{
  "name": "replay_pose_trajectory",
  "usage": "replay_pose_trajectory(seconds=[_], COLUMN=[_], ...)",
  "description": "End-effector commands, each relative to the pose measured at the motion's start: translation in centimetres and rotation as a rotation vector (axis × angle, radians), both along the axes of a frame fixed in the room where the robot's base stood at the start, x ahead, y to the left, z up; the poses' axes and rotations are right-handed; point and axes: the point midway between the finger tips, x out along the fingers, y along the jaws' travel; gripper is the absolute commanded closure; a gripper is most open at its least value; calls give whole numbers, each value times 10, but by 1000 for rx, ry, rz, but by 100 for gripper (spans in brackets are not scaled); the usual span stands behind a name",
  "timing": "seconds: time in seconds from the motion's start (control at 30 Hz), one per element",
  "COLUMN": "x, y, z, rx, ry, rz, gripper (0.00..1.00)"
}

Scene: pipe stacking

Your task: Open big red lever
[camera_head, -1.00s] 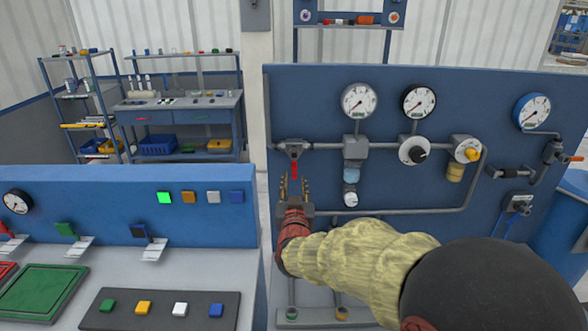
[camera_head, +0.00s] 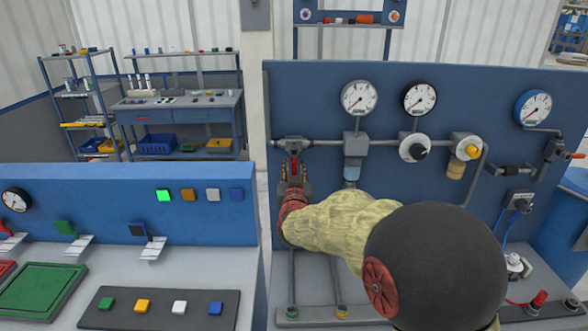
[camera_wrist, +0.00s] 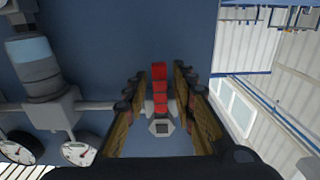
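The big red lever (camera_head: 293,166) hangs down from a grey valve on the pipe at the left end of the blue panel. In the wrist view the red lever (camera_wrist: 160,88) lies between my two fingers, with the grey valve body (camera_wrist: 161,127) beyond it. My gripper (camera_head: 293,176) is at the lever's height, just in front of the panel. It is open, with a gap showing between each finger and the lever. In the head view my fingers partly hide the lower end of the lever.
The blue panel (camera_head: 450,90) carries gauges (camera_head: 359,98), a regulator and pipes right of the lever. A red-handled valve (camera_head: 540,299) and a white fitting sit low at right. A console with coloured buttons (camera_head: 143,307) stands left. Floor shows between console and panel.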

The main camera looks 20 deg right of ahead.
Motion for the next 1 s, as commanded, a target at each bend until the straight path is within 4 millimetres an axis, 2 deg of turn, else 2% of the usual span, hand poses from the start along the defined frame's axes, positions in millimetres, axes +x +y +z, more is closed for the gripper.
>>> replay_pose_trajectory(seconds=[0.4, 1.0], x=[0, 0], y=[0, 0], z=[0, 0], rx=[0, 0], ry=[0, 0], rz=[0, 0], gripper=[100, 100])
